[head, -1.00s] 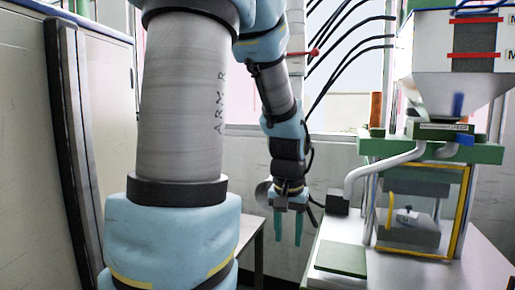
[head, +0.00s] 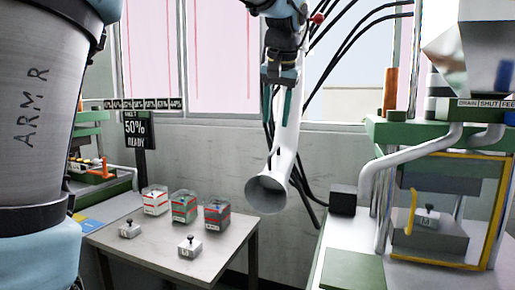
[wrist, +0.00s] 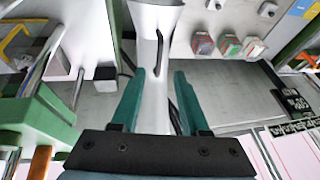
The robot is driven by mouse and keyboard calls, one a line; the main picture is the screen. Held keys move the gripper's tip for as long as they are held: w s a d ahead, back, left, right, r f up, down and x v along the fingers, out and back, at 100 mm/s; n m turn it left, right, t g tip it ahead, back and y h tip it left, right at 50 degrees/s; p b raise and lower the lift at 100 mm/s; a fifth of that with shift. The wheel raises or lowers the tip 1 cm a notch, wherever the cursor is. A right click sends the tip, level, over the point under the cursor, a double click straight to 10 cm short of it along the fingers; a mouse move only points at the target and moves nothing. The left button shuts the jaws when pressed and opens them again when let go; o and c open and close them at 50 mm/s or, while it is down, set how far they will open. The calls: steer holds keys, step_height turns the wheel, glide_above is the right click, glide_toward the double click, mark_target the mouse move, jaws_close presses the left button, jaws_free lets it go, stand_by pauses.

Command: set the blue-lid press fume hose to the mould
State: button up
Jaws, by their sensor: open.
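A pale fume hose (head: 287,140) hangs at the middle of the head view, its flared mouth (head: 266,194) pointing down and left. A dark grip shows on the hose (wrist: 158,55) in the wrist view. My gripper (head: 277,115) is above the mouth, its teal fingers apart and pointing down. In the wrist view the hose runs between or behind the open fingers (wrist: 160,74); I cannot tell whether they touch it. A grey mould block (head: 430,240) with a small handled piece sits inside the right press (head: 497,215). No blue lid is clear on it.
A small table (head: 155,255) at left holds several clear boxes and small grey blocks. Another green press (head: 88,150) stands far left. A white bench (head: 335,235), a black box (head: 343,201) and a bent pipe (head: 368,180) lie right of the hose. Black cables hang behind.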

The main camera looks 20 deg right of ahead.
mark_target(272, 152)
steer(key=p+x, duration=0.1)
steer(key=x, duration=0.8)
steer(key=shift+w+f, duration=0.15)
steer(key=shift+f, duration=0.2)
jaws_close()
stand_by(0.9)
